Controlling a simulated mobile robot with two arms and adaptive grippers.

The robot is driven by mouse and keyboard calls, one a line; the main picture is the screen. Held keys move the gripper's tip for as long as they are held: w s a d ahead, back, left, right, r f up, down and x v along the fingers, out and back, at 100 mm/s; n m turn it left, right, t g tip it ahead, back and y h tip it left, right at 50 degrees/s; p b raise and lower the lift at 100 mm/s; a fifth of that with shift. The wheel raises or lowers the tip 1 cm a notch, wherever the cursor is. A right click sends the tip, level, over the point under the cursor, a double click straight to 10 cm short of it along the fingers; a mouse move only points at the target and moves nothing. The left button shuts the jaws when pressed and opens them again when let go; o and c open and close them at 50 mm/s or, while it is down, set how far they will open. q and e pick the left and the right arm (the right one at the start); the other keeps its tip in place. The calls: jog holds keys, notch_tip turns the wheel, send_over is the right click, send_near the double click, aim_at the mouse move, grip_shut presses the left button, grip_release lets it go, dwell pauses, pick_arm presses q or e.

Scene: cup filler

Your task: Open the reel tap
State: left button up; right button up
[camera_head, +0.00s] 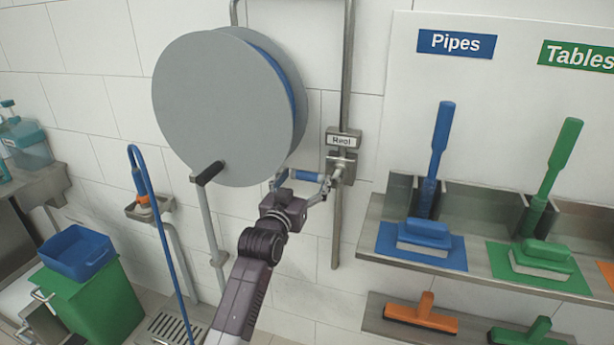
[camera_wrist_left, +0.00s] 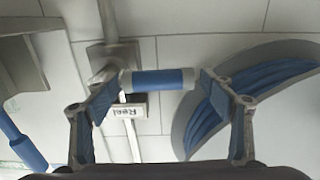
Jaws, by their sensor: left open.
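The reel tap is a metal valve (camera_head: 342,164) on the wall pipe, just below a small sign reading "Reel" (camera_head: 343,140). Its handle is a short blue bar with pale ends (camera_head: 306,175), pointing left from the valve. The bar also shows in the left wrist view (camera_wrist_left: 158,81), lying crosswise in the gap between my fingertips. My left gripper (camera_head: 302,184) is open, with one finger near each end of the bar. I cannot tell whether the fingers touch it. My right gripper is out of view.
A metal shelf (camera_head: 480,262) with blue and green brushes is to the right. A green bin (camera_head: 95,305) stands at lower left.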

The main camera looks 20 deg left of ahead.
pick_arm(q)
jog(key=shift+w+d, duration=0.1)
jog(key=shift+w, duration=0.75)
jog(key=c, duration=1.7)
